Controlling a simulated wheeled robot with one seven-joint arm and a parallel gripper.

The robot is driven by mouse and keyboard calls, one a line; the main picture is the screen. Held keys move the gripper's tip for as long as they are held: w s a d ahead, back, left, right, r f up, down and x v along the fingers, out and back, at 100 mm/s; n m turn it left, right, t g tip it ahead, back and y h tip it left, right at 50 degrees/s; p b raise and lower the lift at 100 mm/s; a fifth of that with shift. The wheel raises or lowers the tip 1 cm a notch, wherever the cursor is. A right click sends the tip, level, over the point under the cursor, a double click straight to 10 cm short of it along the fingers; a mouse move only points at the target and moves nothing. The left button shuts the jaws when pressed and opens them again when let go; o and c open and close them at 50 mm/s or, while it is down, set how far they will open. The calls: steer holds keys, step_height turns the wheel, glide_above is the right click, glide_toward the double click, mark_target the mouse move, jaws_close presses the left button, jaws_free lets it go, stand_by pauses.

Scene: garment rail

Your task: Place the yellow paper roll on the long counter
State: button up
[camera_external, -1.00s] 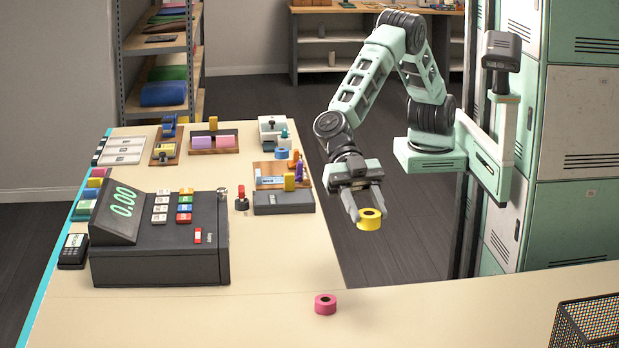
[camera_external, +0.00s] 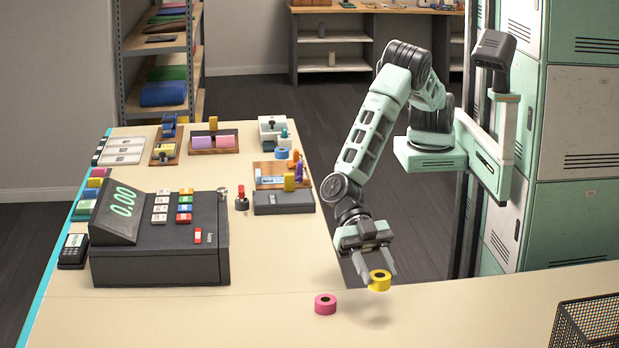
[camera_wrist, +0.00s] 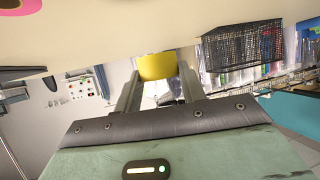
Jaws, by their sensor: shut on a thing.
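The yellow paper roll (camera_external: 379,281) is held between the fingertips of my gripper (camera_external: 374,272). It is a little above the front stretch of the long counter (camera_external: 455,312), with a soft shadow on the counter below it. In the wrist view the yellow roll (camera_wrist: 157,66) sits between the two fingers (camera_wrist: 157,84). The counter surface (camera_wrist: 190,22) fills the top of that view.
A pink roll (camera_external: 325,303) lies on the counter just left of my gripper. A black mesh basket (camera_external: 590,325) stands at the front right. A cash register (camera_external: 160,245) stands on the left. The counter between the pink roll and the basket is clear.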

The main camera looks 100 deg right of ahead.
mark_target(374, 315)
step_height(374, 315, down, 7)
steer(key=shift+f+p, duration=0.1)
steer(key=shift+p, duration=1.15)
steer(key=shift+f, duration=0.25)
steer(key=shift+f+b, duration=0.15)
steer(key=shift+b, duration=0.2)
steer(key=o, duration=1)
steer(key=shift+c, duration=0.2)
steer(key=shift+r+p, duration=0.3)
steer(key=shift+p, duration=0.2)
steer(key=b+v, duration=0.2)
steer(key=v, duration=0.3)
steer(key=b+v, duration=0.2)
steer(key=v, duration=0.3)
steer(key=shift+w+d+f, duration=0.1)
steer(key=shift+w+d, duration=0.05)
steer(key=shift+d, duration=0.3)
steer(key=shift+w+d+r, duration=0.1)
steer(key=shift+d+r, duration=0.2)
steer(key=shift+d, duration=0.2)
